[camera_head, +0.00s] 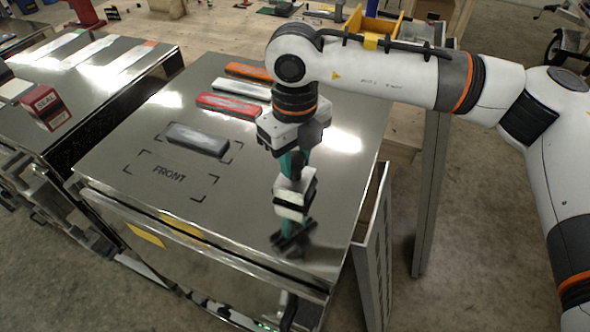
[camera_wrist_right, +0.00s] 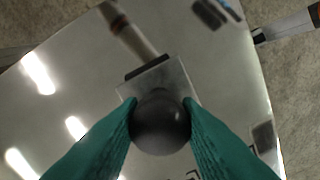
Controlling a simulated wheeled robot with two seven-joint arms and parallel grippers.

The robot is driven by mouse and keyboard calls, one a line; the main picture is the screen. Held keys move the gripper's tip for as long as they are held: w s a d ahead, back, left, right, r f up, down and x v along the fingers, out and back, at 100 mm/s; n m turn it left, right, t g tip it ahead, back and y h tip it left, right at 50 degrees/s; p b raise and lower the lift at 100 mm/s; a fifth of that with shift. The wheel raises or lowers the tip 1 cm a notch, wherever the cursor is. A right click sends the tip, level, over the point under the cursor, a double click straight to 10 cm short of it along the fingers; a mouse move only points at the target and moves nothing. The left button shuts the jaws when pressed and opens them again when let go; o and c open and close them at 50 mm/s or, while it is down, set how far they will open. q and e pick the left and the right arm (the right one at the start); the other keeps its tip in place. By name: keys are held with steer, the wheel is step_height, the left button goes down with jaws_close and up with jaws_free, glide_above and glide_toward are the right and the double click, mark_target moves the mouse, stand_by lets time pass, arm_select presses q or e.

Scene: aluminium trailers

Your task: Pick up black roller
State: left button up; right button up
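The black roller appears to be a small pale block (camera_head: 296,184) with a black underside and a dark round knob on top. My right gripper (camera_head: 293,163) points straight down over it, its teal fingers at the knob. In the right wrist view, the black knob (camera_wrist_right: 161,122) fills the gap between the two teal fingertips, which touch it on both sides. The grey block (camera_wrist_right: 160,82) shows behind it. The mirrored metal top (camera_head: 240,225) reflects the block just below it; I cannot tell whether block and top touch. My left gripper is not in view.
A dark grey bar (camera_head: 198,139) lies inside corner marks beside the word FRONT. Red (camera_head: 228,106), white (camera_head: 241,89) and orange (camera_head: 248,71) bars lie farther back. A red box (camera_head: 46,108) stands on the left trailer. The top's front half is mostly clear.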

steer(key=shift+c, duration=0.8)
steer(key=shift+r, duration=0.2)
step_height(320, 180, up, 8)
steer(key=b, duration=0.4)
steer(key=shift+r, duration=0.9)
steer(key=o, duration=0.5)
steer(key=shift+c, duration=1.4)
